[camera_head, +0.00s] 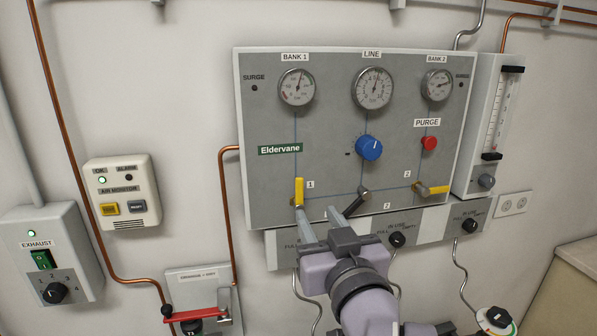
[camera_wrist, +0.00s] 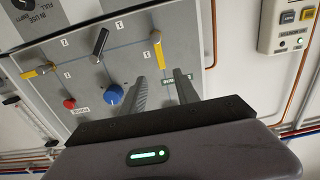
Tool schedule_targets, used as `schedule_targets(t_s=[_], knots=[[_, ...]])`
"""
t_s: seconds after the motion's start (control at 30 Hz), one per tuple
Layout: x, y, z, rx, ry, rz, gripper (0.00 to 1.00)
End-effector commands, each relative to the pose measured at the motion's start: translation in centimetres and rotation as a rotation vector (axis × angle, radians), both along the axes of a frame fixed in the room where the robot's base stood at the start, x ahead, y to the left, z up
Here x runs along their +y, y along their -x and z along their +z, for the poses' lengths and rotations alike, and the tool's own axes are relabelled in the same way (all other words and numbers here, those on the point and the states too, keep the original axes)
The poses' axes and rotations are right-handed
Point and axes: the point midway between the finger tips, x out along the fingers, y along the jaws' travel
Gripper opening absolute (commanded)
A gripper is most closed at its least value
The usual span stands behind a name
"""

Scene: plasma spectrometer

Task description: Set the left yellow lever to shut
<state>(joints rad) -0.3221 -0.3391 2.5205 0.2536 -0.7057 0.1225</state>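The left yellow lever (camera_head: 299,190) is on the grey Eldervane panel under the BANK 1 gauge, by a label 1. Its handle points straight up, in line with the drawn pipe. In the wrist view, which is turned upside down, the lever (camera_wrist: 158,54) lies just beyond the fingertips. My gripper (camera_head: 316,212) is open and empty, with its two fingers apart, just below and right of the lever in the head view. In the wrist view the gripper (camera_wrist: 160,78) has the lever's handle end between its finger lines. I cannot tell whether they touch.
A black lever (camera_head: 355,203) stands tilted right of the fingers. The right yellow lever (camera_head: 433,189) lies horizontal. A blue knob (camera_head: 369,148) and red PURGE button (camera_head: 429,143) are on the panel. A red-handled lever (camera_head: 197,314) sits low on the left, near copper pipes.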

Motion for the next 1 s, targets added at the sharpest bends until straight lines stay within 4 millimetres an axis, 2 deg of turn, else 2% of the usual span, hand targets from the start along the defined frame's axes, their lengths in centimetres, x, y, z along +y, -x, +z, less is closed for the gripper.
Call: schedule_targets(t_s=[0.03, 0.2, 0.33, 0.5, 0.77, 0.97, 1.0], knots=[[0.4, -1.5, -0.1, 0.0, 0.0, -0.001, 0.37], [1.7, -6.3, -0.2, -0.002, -0.002, -0.002, 0.37], [2.4, -8.7, -0.1, -0.004, -0.002, -0.001, 0.37], [2.9, -10.3, -0.1, -0.003, -0.002, -0.001, 0.37], [3.0, -10.5, 0.0, -0.004, -0.002, -0.001, 0.37], [3.0, -10.5, 0.0, -0.004, -0.002, -0.001, 0.02], [3.0, -10.4, 0.0, -0.004, -0.002, -0.001, 0.0]])
